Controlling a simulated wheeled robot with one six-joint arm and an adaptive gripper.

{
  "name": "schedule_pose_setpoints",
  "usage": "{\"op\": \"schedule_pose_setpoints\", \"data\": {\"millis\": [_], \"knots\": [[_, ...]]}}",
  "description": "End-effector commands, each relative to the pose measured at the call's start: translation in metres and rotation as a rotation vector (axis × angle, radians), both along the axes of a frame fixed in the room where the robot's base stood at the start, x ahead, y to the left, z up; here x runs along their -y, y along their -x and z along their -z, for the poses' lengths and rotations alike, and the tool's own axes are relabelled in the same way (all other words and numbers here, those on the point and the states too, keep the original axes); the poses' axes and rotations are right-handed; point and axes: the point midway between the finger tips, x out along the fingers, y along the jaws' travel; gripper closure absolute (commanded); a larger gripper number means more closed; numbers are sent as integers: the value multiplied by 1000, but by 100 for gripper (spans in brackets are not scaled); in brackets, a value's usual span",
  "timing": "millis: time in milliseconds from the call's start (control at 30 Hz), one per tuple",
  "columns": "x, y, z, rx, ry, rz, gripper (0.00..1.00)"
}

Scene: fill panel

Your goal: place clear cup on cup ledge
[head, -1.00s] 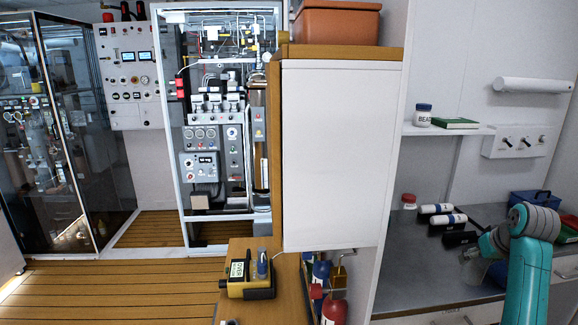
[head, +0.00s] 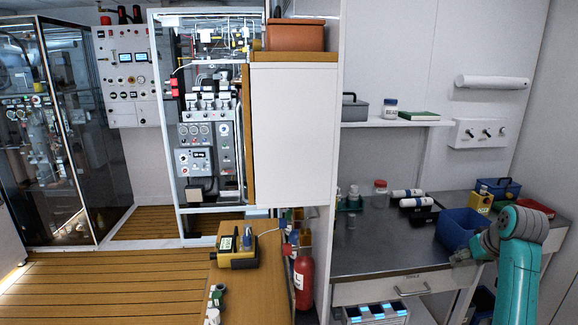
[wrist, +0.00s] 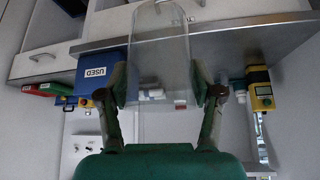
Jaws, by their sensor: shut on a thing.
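My gripper (wrist: 165,88) is shut on the clear cup (wrist: 158,50) in the wrist view, with one finger on each side of its wall. The cup is transparent, and the counter edge shows through it. In the head view my gripper (head: 464,256) is at the right, near the front edge of the grey counter; the cup is hard to make out there. The fill panel rack (head: 178,205), with gauges and tubing, stands at the back left, far from my gripper. I cannot pick out a cup ledge for certain.
A blue bin (head: 452,232), labelled USED in the wrist view (wrist: 102,72), stands beside my gripper. The counter (head: 365,250) holds bottles and a red-lidded jar (head: 380,194). A white cabinet (head: 293,130) and red extinguisher (head: 304,282) stand between counter and rack. Wooden floor (head: 100,290) is open at left.

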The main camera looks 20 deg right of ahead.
Motion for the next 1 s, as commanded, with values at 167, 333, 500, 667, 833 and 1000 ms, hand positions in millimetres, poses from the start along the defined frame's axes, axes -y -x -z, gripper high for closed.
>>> {"op": "schedule_pose_setpoints", "data": {"millis": [167,333,500,667,833,1000], "knots": [[-17,0,13,-1,-1,-16,69],[-38,1,30,-1,-1,-34,69],[-68,3,54,-3,-4,-60,70],[-112,5,88,-4,-4,-99,70],[-166,7,130,-5,-4,-146,70],[-223,10,175,-7,-5,-196,70]]}}
